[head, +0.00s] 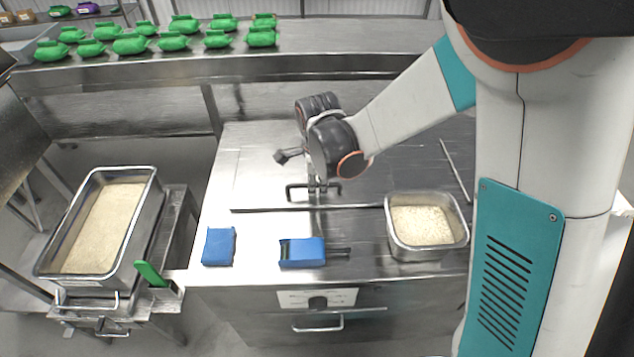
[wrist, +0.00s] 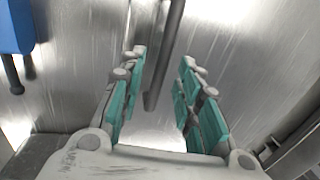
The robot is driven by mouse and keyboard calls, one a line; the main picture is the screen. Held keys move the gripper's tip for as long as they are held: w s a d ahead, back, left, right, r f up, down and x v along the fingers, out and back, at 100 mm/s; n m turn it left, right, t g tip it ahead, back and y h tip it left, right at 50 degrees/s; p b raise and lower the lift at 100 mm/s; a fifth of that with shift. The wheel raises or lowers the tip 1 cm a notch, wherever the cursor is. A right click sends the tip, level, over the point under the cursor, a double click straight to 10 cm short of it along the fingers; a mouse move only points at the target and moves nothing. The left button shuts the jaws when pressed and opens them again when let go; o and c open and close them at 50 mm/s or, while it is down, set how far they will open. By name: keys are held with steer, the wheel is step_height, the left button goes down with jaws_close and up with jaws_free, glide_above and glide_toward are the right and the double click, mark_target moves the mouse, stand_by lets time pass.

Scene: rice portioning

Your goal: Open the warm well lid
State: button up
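The warm well lid (head: 258,182) is a flat metal plate lying flat on the steel counter, with a dark bar handle (head: 300,197) near its front edge. My gripper (head: 318,184) points down over the handle in the head view, and my wrist hides part of the lid. In the wrist view, my gripper (wrist: 162,62) is open, with teal-padded fingers on either side of the dark handle bar (wrist: 165,50). Gaps show between the bar and both fingers. I cannot tell the exact height of the fingertips relative to the bar.
A square pan of rice (head: 392,222) stands right of the handle. A blue block (head: 219,246) and a blue item with a dark prong (head: 302,253) lie in front of the lid. A large rice tray (head: 148,225) stands left. Green packs (head: 131,44) line the back shelf.

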jaws_close()
steer(key=shift+r, duration=0.1)
